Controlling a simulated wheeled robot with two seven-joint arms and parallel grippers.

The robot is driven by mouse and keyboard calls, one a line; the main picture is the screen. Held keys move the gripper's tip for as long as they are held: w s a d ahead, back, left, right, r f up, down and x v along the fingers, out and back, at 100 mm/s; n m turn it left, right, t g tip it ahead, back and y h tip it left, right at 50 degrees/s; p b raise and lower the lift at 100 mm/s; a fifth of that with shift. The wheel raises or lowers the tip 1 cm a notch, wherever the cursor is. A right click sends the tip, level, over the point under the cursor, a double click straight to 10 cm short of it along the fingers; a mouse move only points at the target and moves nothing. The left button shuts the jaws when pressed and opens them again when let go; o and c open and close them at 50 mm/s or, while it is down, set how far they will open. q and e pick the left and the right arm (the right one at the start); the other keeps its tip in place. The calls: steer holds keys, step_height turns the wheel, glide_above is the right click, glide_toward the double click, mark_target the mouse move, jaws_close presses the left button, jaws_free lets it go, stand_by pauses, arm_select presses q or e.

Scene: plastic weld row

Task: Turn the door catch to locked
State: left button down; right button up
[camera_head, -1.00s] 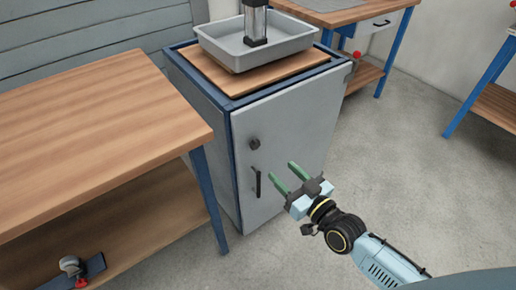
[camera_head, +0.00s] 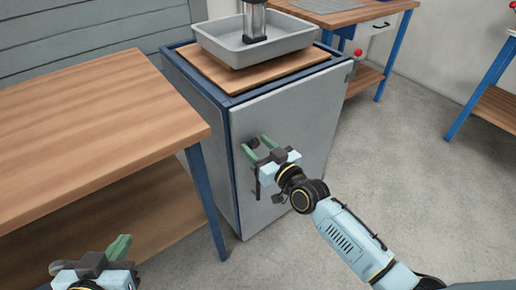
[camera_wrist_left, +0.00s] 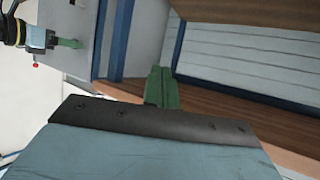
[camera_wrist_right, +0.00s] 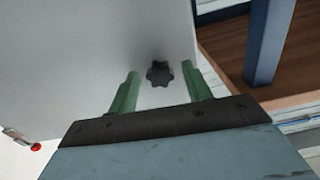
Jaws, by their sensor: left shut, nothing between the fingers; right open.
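The door catch is a dark lobed knob (camera_wrist_right: 160,74) on the grey cabinet door (camera_head: 300,125). In the right wrist view it sits between and just beyond the fingertips. In the head view my right gripper (camera_head: 258,146) covers most of the knob. My right gripper (camera_wrist_right: 160,90) is open, one finger on each side of the knob; I cannot tell whether either touches it. A dark vertical handle (camera_head: 258,187) is on the door below, partly hidden by my right gripper. My left gripper (camera_head: 120,247) is shut and empty at the lower left; its closed fingers (camera_wrist_left: 161,88) show in its wrist view.
A wooden workbench (camera_head: 90,130) stands left of the cabinet, with its blue leg (camera_head: 207,200) close to the door. A grey tray (camera_head: 255,45) sits on the cabinet top. The floor (camera_head: 400,160) to the right is clear.

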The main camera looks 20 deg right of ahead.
arm_select(q)
steer(key=shift+w+d+r, duration=0.1)
steer(key=shift+r, duration=0.05)
arm_select(e)
steer(key=shift+w, duration=0.1)
steer(key=c, duration=1)
steer(key=shift+o, duration=0.2)
steer(key=shift+m+p, duration=0.7)
steer(key=shift+m, duration=0.5)
arm_select(q)
steer(key=s+a+f+g+y, duration=0.1)
steer(key=s+a+f+g, duration=0.1)
steer(key=s+f+g, duration=0.1)
steer(key=shift+s+f+g, duration=0.3)
steer(key=shift+s+f, duration=0.15)
steer(key=shift+f, duration=0.25)
steer(key=shift+a, duration=0.1)
arm_select(e)
steer(key=o, duration=1)
steer(key=shift+c, duration=0.2)
